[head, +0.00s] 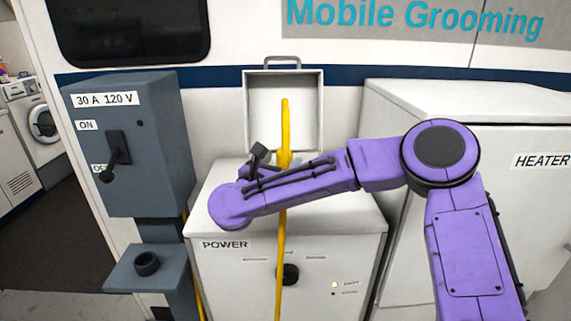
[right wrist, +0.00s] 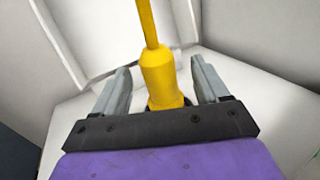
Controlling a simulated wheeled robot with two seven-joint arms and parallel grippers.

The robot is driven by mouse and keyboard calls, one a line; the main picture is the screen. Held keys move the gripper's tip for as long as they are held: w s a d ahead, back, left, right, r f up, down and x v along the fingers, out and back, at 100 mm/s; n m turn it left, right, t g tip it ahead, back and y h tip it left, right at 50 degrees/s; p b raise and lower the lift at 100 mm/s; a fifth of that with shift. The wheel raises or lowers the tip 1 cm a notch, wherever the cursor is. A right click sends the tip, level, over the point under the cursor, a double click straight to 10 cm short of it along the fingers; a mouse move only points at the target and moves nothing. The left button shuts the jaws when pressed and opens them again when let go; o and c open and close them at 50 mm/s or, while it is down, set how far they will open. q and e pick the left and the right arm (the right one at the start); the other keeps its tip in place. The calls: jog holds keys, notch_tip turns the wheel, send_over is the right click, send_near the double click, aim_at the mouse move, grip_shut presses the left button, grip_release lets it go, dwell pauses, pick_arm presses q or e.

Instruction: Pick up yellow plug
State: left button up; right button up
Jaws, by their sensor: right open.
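The yellow plug (right wrist: 161,78) shows in the right wrist view between the two fingers of my right gripper (right wrist: 160,85), with its yellow cable rising from it. The fingers stand on either side of the plug, with a gap visible on each side. In the head view the yellow plug (head: 284,158) stands above the white power box (head: 330,215), partly hidden behind my purple right arm. My right gripper (head: 262,157) is mostly hidden there by its own wrist. My left gripper is not in view.
An open hatch (head: 313,110) is on the van wall behind the plug. A grey switch box (head: 150,180) with a lever stands left, above a grey socket bracket (head: 147,263). A white heater cabinet (head: 440,100) is right. The yellow cable hangs down the power box's front.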

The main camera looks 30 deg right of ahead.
jog(key=p+x, duration=0.1)
jog(key=x, duration=0.1)
jog(key=p+x, duration=0.1)
jog(key=x, duration=0.1)
jog(key=shift+w+d+f, duration=0.2)
jog(key=shift+w+f, duration=0.05)
jog(key=shift+w, duration=0.2)
jog(key=shift+w+d, duration=0.1)
jog(key=shift+d, duration=0.4)
jog(key=c, duration=1.2)
jog(key=shift+c, duration=0.2)
jog(key=shift+r, duration=0.55)
jog(key=s+a+r+b, duration=0.6)
jog(key=s+a+r, duration=0.4)
jog(key=r, duration=0.1)
jog(key=shift+s+r, duration=0.15)
jog(key=shift+r, duration=0.25)
